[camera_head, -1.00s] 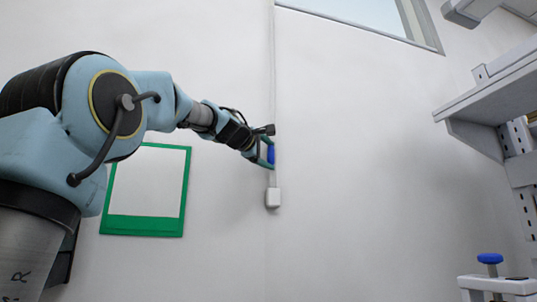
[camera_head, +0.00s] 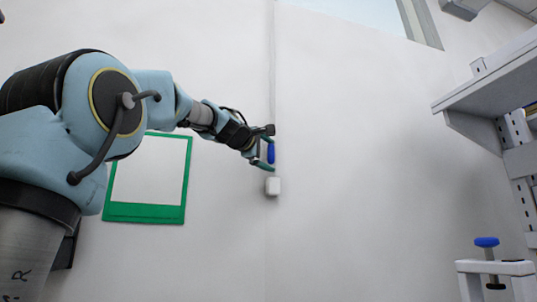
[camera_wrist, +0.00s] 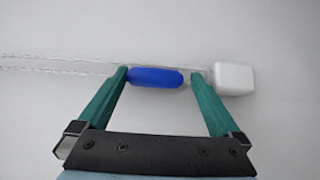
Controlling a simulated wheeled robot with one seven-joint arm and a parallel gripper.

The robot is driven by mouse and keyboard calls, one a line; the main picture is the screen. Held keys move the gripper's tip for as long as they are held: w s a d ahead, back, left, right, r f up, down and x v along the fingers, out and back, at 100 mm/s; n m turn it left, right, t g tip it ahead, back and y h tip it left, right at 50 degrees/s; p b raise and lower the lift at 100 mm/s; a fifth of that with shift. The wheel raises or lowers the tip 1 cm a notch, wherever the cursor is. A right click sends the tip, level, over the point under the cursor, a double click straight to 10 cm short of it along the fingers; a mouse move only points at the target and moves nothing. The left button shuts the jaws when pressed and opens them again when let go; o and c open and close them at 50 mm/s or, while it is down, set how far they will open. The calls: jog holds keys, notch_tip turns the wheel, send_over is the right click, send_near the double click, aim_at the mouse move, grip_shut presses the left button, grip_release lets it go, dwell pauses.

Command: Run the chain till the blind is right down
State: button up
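A blue handle (camera_head: 271,153) sits on the thin pale chain (camera_head: 272,80) that hangs along the wall; it also shows in the wrist view (camera_wrist: 155,77). My gripper (camera_head: 267,153) is at the handle, its two green fingers apart, one above and one below it. In the wrist view my gripper (camera_wrist: 160,76) has its left fingertip at the handle's left end, with a gap before the right fingertip; I cannot tell if it touches. A white box (camera_head: 273,186) is just below the lower finger. A pale window area (camera_head: 360,12) shows at the top edge; I cannot make out the blind.
A green-edged white panel (camera_head: 145,213) is on the wall below my arm. A grey shelf unit (camera_head: 500,80) stands at the right, with a blue-knobbed clamp (camera_head: 487,242) below it. The wall between the chain and the shelf is clear.

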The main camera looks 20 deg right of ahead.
jog(key=b+v, duration=0.4)
jog(key=v, duration=0.7)
jog(key=shift+w, duration=0.1)
